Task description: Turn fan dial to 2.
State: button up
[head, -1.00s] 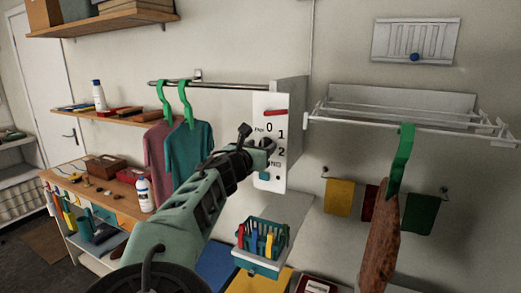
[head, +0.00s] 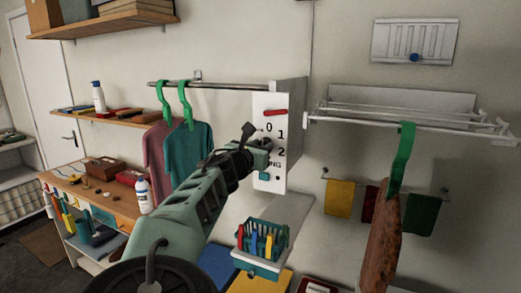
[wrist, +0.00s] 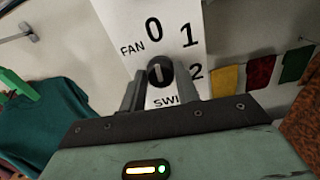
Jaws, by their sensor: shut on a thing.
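The fan dial (wrist: 160,70) is a small dark round knob with a pale line on its face. It sits on a white panel (head: 269,102) marked FAN, 0, 1, 2 and SWI. In the wrist view the pale line looks nearly upright, below the 0 and left of the 2; which end is the pointer I cannot tell. My gripper (wrist: 161,84) is shut on the dial, one finger at each side. In the head view my gripper (head: 264,147) is against the panel and hides the dial and the FAN label.
A red handle (head: 275,113) is above the dial and a blue button (head: 264,176) below. Teal and pink shirts hang at the left of the panel. A white drying rack (head: 400,112) is at right, a teal basket (head: 262,240) below.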

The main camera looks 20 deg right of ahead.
jog(key=m+b, duration=0.7)
jog(key=b, duration=0.2)
jog(key=m+b, duration=0.8)
jog(key=b, duration=0.1)
jog(key=f+m+b, duration=0.1)
jog(key=m+b, duration=0.7)
jog(key=b, duration=0.1)
jog(key=shift+s+d, duration=0.1)
jog(key=shift+s, duration=0.05)
jog(key=shift+r, duration=0.15)
jog(key=o, duration=1)
jog(key=shift+c, duration=0.2)
